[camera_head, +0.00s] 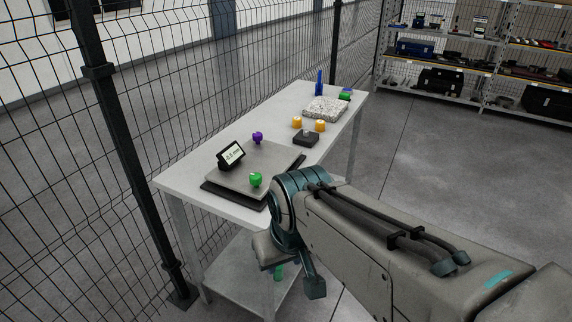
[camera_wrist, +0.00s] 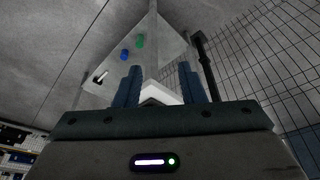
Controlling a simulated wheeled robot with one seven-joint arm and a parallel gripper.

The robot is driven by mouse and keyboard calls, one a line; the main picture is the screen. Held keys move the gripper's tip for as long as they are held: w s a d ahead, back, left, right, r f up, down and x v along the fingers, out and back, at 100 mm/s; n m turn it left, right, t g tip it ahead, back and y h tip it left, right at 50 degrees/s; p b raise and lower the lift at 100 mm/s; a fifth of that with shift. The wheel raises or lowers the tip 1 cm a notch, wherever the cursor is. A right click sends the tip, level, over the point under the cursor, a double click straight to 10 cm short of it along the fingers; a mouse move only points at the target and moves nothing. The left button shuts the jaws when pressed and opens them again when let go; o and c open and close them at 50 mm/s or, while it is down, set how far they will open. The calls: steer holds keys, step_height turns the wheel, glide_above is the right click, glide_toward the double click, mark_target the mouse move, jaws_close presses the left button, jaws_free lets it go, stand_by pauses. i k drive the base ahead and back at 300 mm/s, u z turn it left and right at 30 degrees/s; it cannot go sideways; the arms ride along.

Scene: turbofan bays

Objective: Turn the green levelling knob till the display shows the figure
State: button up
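The green levelling knob (camera_head: 255,179) stands on the front corner of a grey plate (camera_head: 262,160) on the table. A small tilted display (camera_head: 231,155) sits at the plate's left edge. It shows a short figure that seems to end in mm, too small to read surely. A purple knob (camera_head: 257,137) stands at the plate's back. In the wrist view my gripper (camera_wrist: 160,75) has its two blue fingers apart, with nothing seen held between them. In the head view my arm hides most of the gripper, low at the table's near side and apart from the green knob.
The table (camera_head: 180,178) also bears a dark block (camera_head: 306,139) with two orange knobs (camera_head: 309,125), and a speckled slab (camera_head: 325,108). Green (camera_wrist: 140,41) and blue (camera_wrist: 124,54) pieces lie on a grey surface in the wrist view. A mesh fence (camera_head: 60,150) runs behind the table.

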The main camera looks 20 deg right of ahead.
mark_target(255, 178)
steer(key=z, duration=0.2)
steer(key=i, duration=1)
